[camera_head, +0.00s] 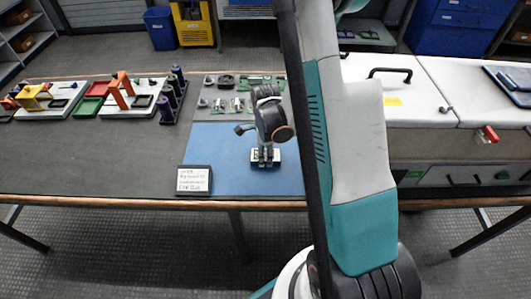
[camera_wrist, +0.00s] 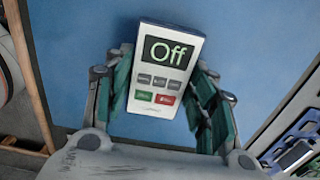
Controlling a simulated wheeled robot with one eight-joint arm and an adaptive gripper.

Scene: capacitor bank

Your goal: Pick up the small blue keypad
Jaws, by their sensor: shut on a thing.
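The keypad (camera_wrist: 160,72) is a small box with a pale face, a bluish edge, a dark screen reading "Off" and several small buttons, one green and one red. In the head view the keypad (camera_head: 262,157) is over the blue mat (camera_head: 222,150); I cannot tell whether it touches the mat. My gripper (camera_wrist: 163,88) has one finger at each long side of it and is shut on it. In the head view my gripper (camera_head: 265,156) points down onto it, and the fingers hide part of it.
A white text card (camera_head: 193,180) stands left of the keypad near the table's front. Green circuit boards and small parts (camera_head: 230,98) lie behind the mat. Orange and yellow fixtures (camera_head: 118,88) stand to the left. A white cabinet (camera_head: 450,95) is at the right. The grey tabletop (camera_head: 100,155) at front left is clear.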

